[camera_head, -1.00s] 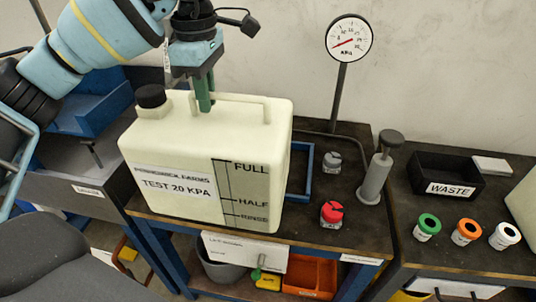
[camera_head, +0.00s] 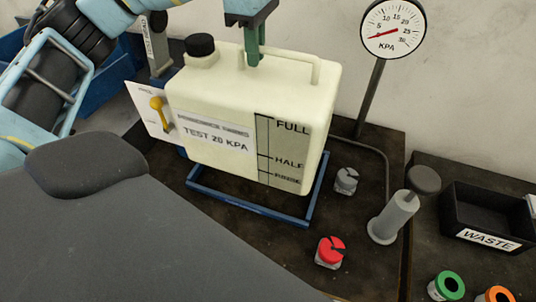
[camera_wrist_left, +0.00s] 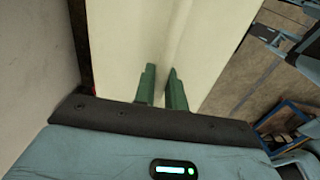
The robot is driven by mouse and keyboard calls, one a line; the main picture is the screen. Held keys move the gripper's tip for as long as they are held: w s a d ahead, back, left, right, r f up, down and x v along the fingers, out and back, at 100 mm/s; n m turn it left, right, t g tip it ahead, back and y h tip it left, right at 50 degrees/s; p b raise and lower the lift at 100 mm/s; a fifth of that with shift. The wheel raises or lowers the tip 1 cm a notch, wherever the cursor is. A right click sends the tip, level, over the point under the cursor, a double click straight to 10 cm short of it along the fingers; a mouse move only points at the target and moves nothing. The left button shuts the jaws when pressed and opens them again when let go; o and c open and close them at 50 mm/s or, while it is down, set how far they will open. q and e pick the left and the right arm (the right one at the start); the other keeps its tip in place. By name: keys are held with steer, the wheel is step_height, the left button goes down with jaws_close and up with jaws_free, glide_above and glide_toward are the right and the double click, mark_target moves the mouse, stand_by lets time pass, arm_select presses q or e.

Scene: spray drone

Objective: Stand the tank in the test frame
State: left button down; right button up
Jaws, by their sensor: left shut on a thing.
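The cream tank (camera_head: 220,100) is upright with a black cap, a "TEST 20 KPA" label and a FULL/HALF/RINSE scale. My left gripper (camera_head: 254,60) is shut on its top handle from above; in the left wrist view its green fingers (camera_wrist_left: 161,90) straddle the handle ridge of the tank (camera_wrist_left: 125,40). The blue test frame (camera_head: 250,208) lies on the dark bench, directly below and around the tank in the head view. The tank hides the back of the frame, and I cannot tell whether its base touches the bench. My right gripper is not in view.
A pressure gauge (camera_head: 393,27) on a post stands behind right. A red-topped fitting (camera_head: 330,252), a grey fitting (camera_head: 346,181) and a grey hand pump (camera_head: 394,217) stand to the right. A yellow-handled valve panel (camera_head: 150,110) is at left, a black waste bin (camera_head: 487,218) far right.

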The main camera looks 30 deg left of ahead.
mark_target(256, 71)
arm_select(q)
steer(key=shift+s+r, duration=0.1)
steer(key=shift+r, duration=0.1)
steer(key=shift+f, duration=0.5)
step_height(256, 71, down, 3)
steer(key=shift+f, duration=0.75)
step_height(256, 71, down, 4)
steer(key=shift+f, duration=0.2)
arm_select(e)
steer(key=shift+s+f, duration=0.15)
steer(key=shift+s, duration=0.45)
arm_select(q)
steer(key=c, duration=1.5)
jaws_free()
steer(key=shift+f, duration=0.15)
